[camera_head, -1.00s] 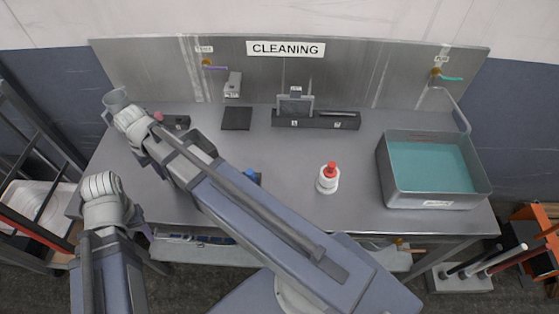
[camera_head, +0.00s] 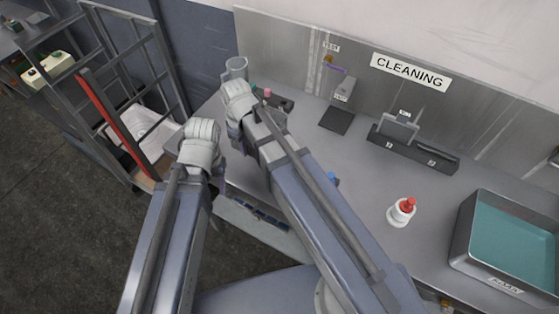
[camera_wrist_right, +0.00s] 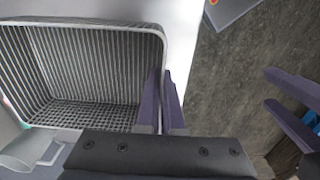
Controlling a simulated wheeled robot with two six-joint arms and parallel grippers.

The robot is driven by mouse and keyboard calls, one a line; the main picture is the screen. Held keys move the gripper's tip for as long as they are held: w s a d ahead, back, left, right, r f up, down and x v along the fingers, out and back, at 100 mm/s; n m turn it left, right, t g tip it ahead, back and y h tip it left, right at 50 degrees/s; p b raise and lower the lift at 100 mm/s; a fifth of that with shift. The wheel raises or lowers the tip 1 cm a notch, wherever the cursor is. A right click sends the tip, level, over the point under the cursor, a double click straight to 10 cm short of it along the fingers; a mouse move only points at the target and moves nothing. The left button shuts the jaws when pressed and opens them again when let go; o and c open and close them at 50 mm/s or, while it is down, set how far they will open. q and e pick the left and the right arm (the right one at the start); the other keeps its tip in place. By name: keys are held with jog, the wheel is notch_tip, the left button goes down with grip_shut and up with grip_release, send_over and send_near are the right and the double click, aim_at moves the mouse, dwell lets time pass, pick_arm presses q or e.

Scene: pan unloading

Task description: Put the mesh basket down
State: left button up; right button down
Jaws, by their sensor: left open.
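The mesh basket (camera_wrist_right: 95,60) is a wire-grid box, empty as far as I see, at the left of the right wrist view. My right gripper (camera_wrist_right: 161,75) has its fingers close together on either side of the basket's right wall, near a corner. I cannot tell whether the basket touches the surface below. My left gripper (camera_wrist_right: 268,88) is open and empty at the right of that view, apart from the basket. In the head view I see no basket; my right arm covers that end of the table, and both grippers' fingertips are hidden.
The table (camera_head: 345,195) carries a clear beaker (camera_head: 236,68), a dark rack (camera_head: 415,152), a white bottle with a red cap (camera_head: 401,212) and a teal-filled basin (camera_head: 510,240). A shelf cart (camera_head: 110,105) with a red bar stands left of the table. The middle is partly clear.

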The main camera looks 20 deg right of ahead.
jog(key=b, duration=0.6)
send_over(249, 172)
jog(key=shift+f, duration=3.15)
notch_tip(249, 172, down, 4)
jog(key=b, duration=0.3)
jog(key=shift+r+b, duration=0.2)
jog(key=shift+b, duration=0.2)
jog(key=shift+f, duration=0.2)
jog(key=c, duration=1.1)
grip_release()
jog(key=shift+r, duration=0.15)
